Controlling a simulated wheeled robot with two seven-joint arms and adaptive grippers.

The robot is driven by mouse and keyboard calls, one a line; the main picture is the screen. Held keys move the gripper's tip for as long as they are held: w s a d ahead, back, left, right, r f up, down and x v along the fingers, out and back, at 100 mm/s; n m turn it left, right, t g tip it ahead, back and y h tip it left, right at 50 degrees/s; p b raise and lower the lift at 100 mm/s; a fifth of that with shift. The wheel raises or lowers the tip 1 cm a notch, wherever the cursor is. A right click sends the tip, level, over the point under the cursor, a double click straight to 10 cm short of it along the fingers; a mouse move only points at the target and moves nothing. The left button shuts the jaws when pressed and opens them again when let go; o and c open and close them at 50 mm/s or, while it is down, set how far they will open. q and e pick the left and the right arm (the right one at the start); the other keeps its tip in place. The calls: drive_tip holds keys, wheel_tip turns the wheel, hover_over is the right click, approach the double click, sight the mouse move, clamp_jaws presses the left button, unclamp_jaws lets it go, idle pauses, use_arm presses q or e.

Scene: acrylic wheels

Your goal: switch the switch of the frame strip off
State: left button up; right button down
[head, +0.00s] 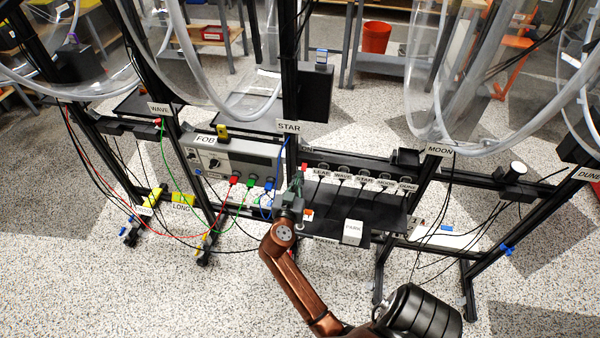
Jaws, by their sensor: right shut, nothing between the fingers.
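The frame strip (356,171) is a long dark power strip on the rack between the STAR and MOON posts. Several plugs sit along it, with tags reading LEAF, WAVE, STAR, MOON and DUNE. A small red part (305,167), which looks like its switch, shows at its left end; whether it is on or off is too small to tell. My right gripper (299,178) is shut and empty, its tips pointing up beside this red part. It partly hides the strip's left end, and I cannot tell whether it touches. My left gripper is out of view.
A grey FOB box (238,160) with red, green and blue leads stands left of my gripper. Large clear wheels (440,90) hang above. Black posts and loose cables surround the arm.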

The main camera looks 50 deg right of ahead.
drive_tip(key=v, duration=0.4)
drive_tip(key=shift+a, duration=0.25)
